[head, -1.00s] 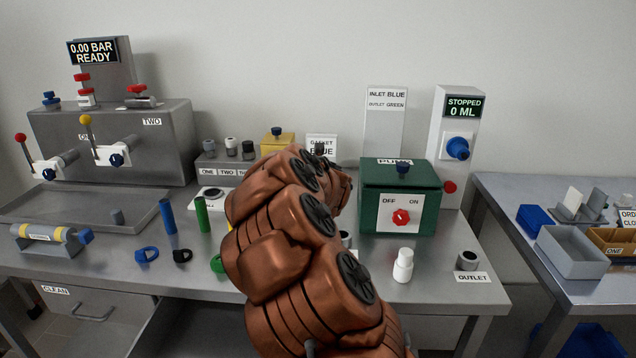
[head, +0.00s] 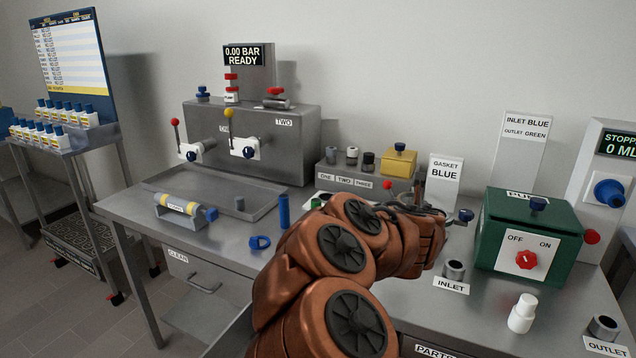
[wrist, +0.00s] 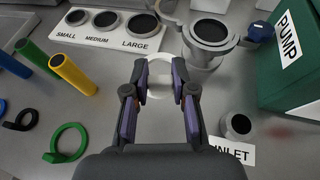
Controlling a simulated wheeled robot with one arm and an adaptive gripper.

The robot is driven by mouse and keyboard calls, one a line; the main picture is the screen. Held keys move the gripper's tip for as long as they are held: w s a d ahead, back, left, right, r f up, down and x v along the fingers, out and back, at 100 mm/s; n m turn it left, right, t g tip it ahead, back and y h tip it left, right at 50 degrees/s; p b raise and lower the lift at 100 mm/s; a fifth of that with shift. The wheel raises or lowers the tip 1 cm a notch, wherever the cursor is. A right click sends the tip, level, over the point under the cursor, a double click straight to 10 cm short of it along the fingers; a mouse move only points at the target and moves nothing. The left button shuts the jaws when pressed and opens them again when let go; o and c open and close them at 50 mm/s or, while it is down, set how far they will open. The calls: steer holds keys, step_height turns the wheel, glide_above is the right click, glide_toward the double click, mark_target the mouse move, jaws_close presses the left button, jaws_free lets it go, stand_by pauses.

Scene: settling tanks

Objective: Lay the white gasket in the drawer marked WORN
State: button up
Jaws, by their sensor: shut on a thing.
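The white gasket (wrist: 158,95) is a pale ring between the fingertips of my gripper (wrist: 161,72) in the wrist view. My gripper is shut on it, above the grey bench top. My own arm hides the gripper and the gasket in the head view. A drawer marked CLEAN (head: 196,283) is under the bench at the left. An open drawer (head: 228,338) shows in part beside it, partly behind my arm. No WORN label is readable in either view.
Near my gripper are a metal housing (wrist: 208,32), the size plate (wrist: 105,38), an inlet cup (wrist: 237,127) and the green pump box (wrist: 297,62).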

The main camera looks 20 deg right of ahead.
steer(key=shift+w+a+r, duration=0.15)
steer(key=shift+w+a, duration=0.1)
steer(key=shift+a, duration=0.1)
steer(key=w+a+r+n+y+p, duration=0.1)
steer(key=w+a+p, duration=0.1)
steer(key=a, duration=0.9)
steer(key=w+a+r+n+t+y+p, duration=0.1)
steer(key=w+a, duration=0.4)
steer(key=a, duration=0.6)
steer(key=w+a+r+n+t+y+p, duration=0.1)
steer(key=w+a+r+p, duration=0.2)
steer(key=a, duration=0.8)
steer(key=shift+w+a+r+n+y+p, duration=0.2)
steer(key=shift+w+n+y+p, duration=0.15)
steer(key=shift+p, duration=0.75)
